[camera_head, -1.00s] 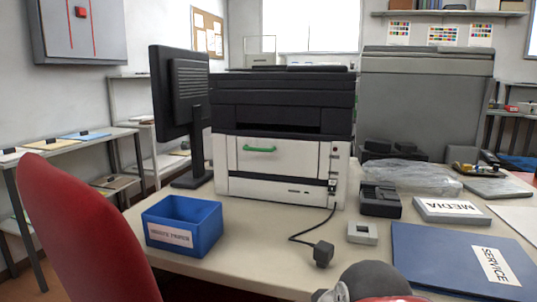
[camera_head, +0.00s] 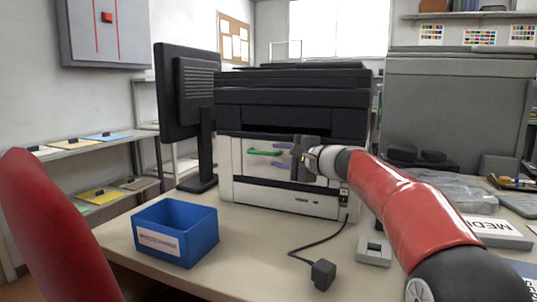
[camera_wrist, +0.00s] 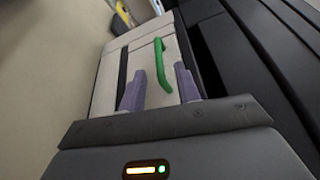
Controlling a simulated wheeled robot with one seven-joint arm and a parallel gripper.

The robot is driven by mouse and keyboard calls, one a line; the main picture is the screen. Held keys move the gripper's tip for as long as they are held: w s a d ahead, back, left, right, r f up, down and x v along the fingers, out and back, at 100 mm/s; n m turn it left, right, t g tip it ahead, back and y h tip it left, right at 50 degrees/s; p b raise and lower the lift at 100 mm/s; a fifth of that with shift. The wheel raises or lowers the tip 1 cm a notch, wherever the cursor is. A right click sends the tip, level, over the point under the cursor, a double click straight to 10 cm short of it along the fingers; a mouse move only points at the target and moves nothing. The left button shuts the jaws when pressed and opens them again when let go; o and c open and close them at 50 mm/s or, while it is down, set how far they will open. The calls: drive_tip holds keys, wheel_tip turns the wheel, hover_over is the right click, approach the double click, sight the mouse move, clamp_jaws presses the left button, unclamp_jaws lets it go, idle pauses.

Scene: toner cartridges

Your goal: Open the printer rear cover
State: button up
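The printer (camera_head: 300,100) stands on the desk, black above and white below. Its white rear cover (camera_head: 240,170) carries a green handle (camera_head: 264,152) and looks closed. The green handle also shows in the wrist view (camera_wrist: 160,62), ahead of and between my two purple fingers. My gripper (camera_head: 282,154) is in front of the cover, just right of the handle in the head view. In the wrist view my gripper (camera_wrist: 158,88) is open, with its fingers spread apart and nothing clearly held. I cannot tell whether the fingers touch the handle.
A blue bin (camera_head: 175,232) stands at the desk's left front. A black plug (camera_head: 323,273) on a cable lies before the printer. A monitor (camera_head: 187,110) stands at left, and a red chair (camera_head: 50,225) is nearest. Bare desk (camera_head: 255,250) lies between bin and plug.

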sight(266, 154)
drive_tip(key=p+x, duration=0.1)
drive_tip(key=x, duration=0.5)
drive_tip(key=shift+w+a+p, duration=0.2)
drive_tip(key=shift+a+p, duration=0.15)
drive_tip(key=shift+p, duration=0.05)
clamp_jaws()
drive_tip(key=shift+f, duration=0.1)
